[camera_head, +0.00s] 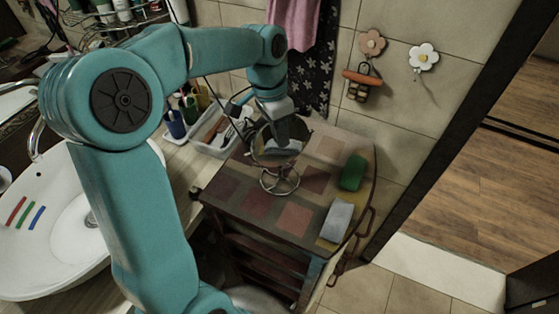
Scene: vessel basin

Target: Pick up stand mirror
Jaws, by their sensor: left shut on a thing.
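The stand mirror (280,181) is on or just above the checkered top of the small cabinet; I cannot tell if its round wire base touches the top. Its round mirror head sits above the base and is partly hidden by my gripper. My left gripper (284,140) comes down from above and is shut on the stand mirror at its upper part. The fingertips are small and partly merged with the mirror in the picture. My right gripper is not in view.
A green block (352,173) and a grey-white block (337,221) lie on the right of the cabinet top (293,217). A white tray (214,135) with items and cups stands behind left. A white sink basin (60,225) is at left. Tiled wall behind; open floor at right.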

